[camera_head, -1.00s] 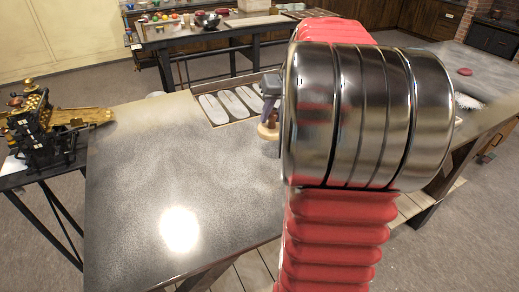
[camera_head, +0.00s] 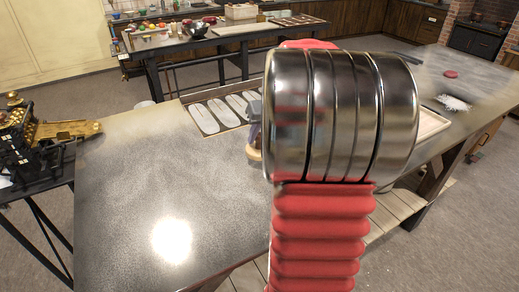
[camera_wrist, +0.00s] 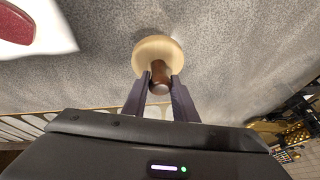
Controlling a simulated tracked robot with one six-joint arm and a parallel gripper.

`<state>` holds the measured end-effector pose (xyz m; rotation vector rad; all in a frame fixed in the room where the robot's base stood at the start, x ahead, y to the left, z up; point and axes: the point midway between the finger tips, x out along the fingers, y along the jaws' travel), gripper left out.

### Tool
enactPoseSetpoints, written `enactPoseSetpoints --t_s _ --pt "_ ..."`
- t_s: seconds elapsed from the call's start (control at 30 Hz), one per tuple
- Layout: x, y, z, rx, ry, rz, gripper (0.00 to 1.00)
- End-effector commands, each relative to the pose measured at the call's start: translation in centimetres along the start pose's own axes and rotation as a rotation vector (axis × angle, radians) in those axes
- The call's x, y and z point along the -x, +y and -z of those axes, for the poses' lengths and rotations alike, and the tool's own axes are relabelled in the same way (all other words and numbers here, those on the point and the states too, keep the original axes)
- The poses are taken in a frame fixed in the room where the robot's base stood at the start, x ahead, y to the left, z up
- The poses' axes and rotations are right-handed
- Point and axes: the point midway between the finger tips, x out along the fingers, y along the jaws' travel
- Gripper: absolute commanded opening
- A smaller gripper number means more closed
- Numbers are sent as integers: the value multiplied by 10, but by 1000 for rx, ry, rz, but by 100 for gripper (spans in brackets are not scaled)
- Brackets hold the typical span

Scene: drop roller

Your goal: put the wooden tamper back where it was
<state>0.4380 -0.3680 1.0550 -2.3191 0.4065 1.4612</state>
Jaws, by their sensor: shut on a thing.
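The wooden tamper has a pale round wooden disc and a dark brown handle. In the wrist view the tamper (camera_wrist: 158,52) sits between the fingertips of my gripper (camera_wrist: 159,84), which is shut on its handle. In the head view only a pale edge of the tamper (camera_head: 254,153) shows beside my arm, over the dark worktop (camera_head: 130,190). My gripper (camera_head: 254,118) is mostly hidden behind my arm there. I cannot tell whether the disc touches the worktop.
A tray of pale oval pieces (camera_head: 205,119) lies at the worktop's back edge. A black and gold machine (camera_head: 30,140) stands at left. A red object (camera_head: 451,73) and white powder (camera_head: 453,103) lie on the right table. The worktop's front left is clear.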

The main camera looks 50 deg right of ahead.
Motion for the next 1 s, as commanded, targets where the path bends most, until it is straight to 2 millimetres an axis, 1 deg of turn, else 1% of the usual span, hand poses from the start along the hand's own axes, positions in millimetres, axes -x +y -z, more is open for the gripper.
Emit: enactPoseSetpoints --t_s 0.1,0.43,0.53,0.73,0.83,1.0 --pt "-7 2 -3 -1 2 0 8" --pt "-9 2 -4 -1 2 -1 8" --pt "-17 4 -8 -1 0 -1 8" --pt "-38 8 -17 -2 0 0 8" --pt "-41 8 -18 -2 2 -2 8" --pt "-41 9 -18 -2 3 -2 8"
